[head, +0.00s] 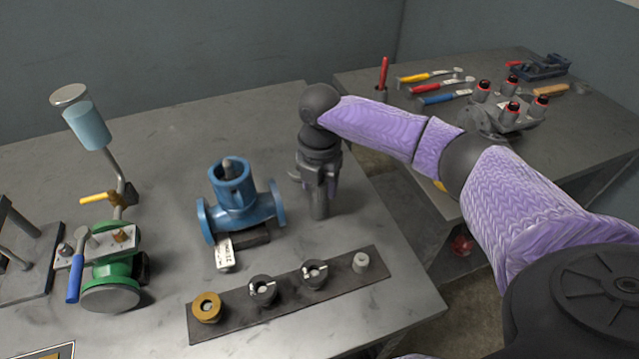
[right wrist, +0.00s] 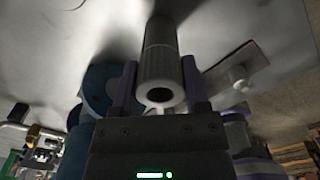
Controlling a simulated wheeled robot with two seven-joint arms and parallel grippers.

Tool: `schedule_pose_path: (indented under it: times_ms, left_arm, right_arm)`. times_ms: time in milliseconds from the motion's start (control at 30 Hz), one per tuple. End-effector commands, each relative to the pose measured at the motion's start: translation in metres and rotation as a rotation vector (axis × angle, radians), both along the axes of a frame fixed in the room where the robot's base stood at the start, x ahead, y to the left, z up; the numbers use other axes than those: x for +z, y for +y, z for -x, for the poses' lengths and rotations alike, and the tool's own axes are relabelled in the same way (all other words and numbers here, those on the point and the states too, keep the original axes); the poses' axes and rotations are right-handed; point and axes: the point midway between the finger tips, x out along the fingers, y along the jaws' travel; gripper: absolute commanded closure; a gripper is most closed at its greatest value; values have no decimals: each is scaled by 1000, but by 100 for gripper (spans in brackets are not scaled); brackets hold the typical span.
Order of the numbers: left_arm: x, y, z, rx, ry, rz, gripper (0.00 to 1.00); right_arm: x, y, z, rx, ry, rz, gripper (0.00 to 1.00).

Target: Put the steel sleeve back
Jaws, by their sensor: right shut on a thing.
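The steel sleeve (head: 319,206) is a plain grey cylinder, held upright in my right gripper (head: 318,180) to the right of the blue valve body. In the right wrist view the sleeve (right wrist: 160,62) stands between the two fingers (right wrist: 157,85), its open bore facing the camera. I cannot tell whether its lower end touches the table. A dark strip (head: 238,312) lies along the table front with a brass ring (head: 207,307), two dark collars (head: 263,290) (head: 315,273) and a short pale peg (head: 361,262) at its right end. My left gripper is out of view.
A green valve (head: 113,267) with a blue-handled tool (head: 75,267) is at left. A second table (head: 428,125) with hand tools lies beyond a gap at right. The back of the near table is clear.

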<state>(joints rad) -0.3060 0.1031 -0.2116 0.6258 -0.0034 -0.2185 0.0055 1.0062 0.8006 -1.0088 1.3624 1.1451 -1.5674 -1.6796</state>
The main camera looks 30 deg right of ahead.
Motion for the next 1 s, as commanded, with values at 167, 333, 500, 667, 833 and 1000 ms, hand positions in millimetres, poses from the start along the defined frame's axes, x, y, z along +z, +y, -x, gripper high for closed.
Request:
schedule_pose_path:
  times_ms: [167,333,500,667,833,1000]
  left_arm:
    - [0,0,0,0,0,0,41]
    - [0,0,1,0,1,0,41]
    - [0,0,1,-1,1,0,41]
    - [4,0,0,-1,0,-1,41]
    - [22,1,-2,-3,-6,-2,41]
    - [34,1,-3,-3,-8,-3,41]
  right_arm:
    - [-3,0,0,-1,0,0,37]
    - [-2,0,0,-1,0,0,6]
    - [-2,0,0,-1,0,0,6]
    - [9,0,0,0,-1,0,6]
    - [58,0,-1,-1,-6,1,6]
    - [101,0,-1,-1,-4,0,6]
